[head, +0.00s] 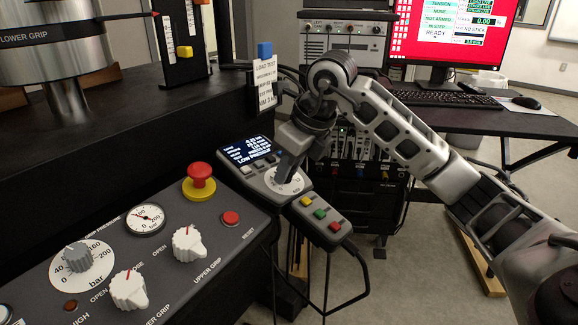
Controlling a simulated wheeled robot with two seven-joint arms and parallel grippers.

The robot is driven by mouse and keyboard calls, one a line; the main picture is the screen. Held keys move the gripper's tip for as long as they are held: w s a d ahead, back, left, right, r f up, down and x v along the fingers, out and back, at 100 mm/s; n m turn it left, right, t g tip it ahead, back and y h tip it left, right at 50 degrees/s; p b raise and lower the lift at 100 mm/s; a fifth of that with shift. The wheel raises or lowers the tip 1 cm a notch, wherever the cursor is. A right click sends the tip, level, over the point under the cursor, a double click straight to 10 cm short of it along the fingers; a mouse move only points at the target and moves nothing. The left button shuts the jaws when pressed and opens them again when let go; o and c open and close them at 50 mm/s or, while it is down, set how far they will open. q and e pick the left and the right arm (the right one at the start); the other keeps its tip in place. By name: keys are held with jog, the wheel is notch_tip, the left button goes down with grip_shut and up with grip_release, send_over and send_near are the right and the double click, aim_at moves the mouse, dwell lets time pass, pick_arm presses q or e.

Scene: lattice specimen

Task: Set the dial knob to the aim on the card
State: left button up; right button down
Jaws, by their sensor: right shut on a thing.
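My right gripper (288,172) reaches in from the right and points down at the small hand panel. It is shut on the dial knob there, which its fingers mostly hide. The white dial face (285,189) shows around the fingertips, but I cannot read where the knob points. A white card (265,78) with printed lines starting "LOAD TEST" stands upright behind the panel; its lower lines are too small to read surely. My left gripper is not in view.
The hand panel has a lit display (246,149) and coloured buttons (320,213). To its left, a grey console (95,285) carries a red emergency button (200,180), a gauge (146,219) and several knobs. A monitor (452,30) stands on the desk behind.

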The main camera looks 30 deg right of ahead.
jog(key=shift+r+n, duration=0.1)
jog(key=shift+n, duration=0.7)
jog(key=n+p, duration=0.1)
jog(key=n, duration=0.1)
jog(key=shift+n+y, duration=0.3)
jog(key=n, duration=0.3)
jog(key=shift+n+g+p, duration=0.3)
jog(key=shift+p, duration=0.1)
jog(key=n, duration=0.2)
jog(key=shift+n+p, duration=0.3)
jog(key=shift+n, duration=0.1)
jog(key=n, duration=0.3)
jog(key=shift+w+n+g+p, duration=0.1)
jog(key=shift+n+g+p, duration=0.2)
jog(key=shift+n+g, duration=0.1)
jog(key=shift+n, duration=1.2)
pick_arm(q)
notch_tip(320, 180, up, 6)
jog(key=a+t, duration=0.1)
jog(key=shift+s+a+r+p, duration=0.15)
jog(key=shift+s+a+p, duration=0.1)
jog(key=shift+p, duration=0.05)
pick_arm(e)
jog(key=shift+n+g, duration=0.3)
jog(key=shift+n, duration=1.2)
